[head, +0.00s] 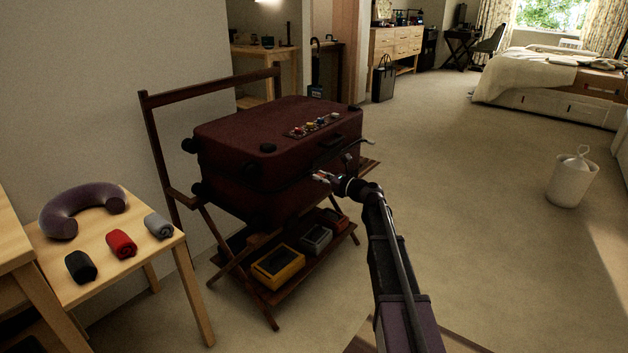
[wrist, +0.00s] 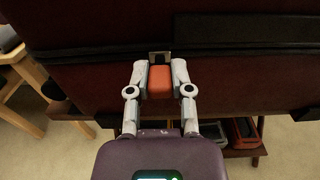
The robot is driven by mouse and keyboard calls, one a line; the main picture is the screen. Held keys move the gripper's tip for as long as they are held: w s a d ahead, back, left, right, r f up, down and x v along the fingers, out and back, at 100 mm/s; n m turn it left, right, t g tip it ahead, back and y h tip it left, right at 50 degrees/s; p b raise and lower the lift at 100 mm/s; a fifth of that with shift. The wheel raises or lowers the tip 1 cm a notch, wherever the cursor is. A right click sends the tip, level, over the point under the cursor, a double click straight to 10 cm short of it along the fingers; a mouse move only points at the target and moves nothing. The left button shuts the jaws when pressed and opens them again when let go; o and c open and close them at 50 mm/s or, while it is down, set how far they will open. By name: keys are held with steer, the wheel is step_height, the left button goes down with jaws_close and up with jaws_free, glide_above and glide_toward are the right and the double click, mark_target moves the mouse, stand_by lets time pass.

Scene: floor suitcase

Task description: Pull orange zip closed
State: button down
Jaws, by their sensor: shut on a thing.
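The dark red suitcase (head: 225,150) lies flat on a wooden luggage rack, its lid down. My gripper (head: 320,178) is at the suitcase's front side, near the seam. In the wrist view my gripper (wrist: 160,80) has its two fingers on either side of the orange zip pull (wrist: 160,84) and is shut on it. The pull lies against the dark red suitcase side (wrist: 95,70), just below a small metal piece (wrist: 160,58). In the head view the pull is too small to tell apart from the fingertips.
The wooden rack (head: 205,229) has a lower shelf with a yellow box (head: 278,267) and other boxes. A side table (head: 135,232) at left holds a neck pillow (head: 82,210) and rolled cloths. A white bin (head: 571,182) stands at right. The carpet between is clear.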

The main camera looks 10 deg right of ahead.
steer(key=shift+w+d, duration=0.1)
steer(key=shift+w, duration=0.1)
steer(key=c, duration=0.6)
jaws_free()
steer(key=shift+o, duration=0.4)
steer(key=shift+a, duration=0.2)
steer(key=shift+s+d, duration=0.1)
steer(key=shift+s, duration=0.05)
steer(key=v, duration=1.1)
steer(key=shift+s+d, duration=0.25)
steer(key=shift+s, duration=0.05)
steer(key=shift+a, duration=0.1)
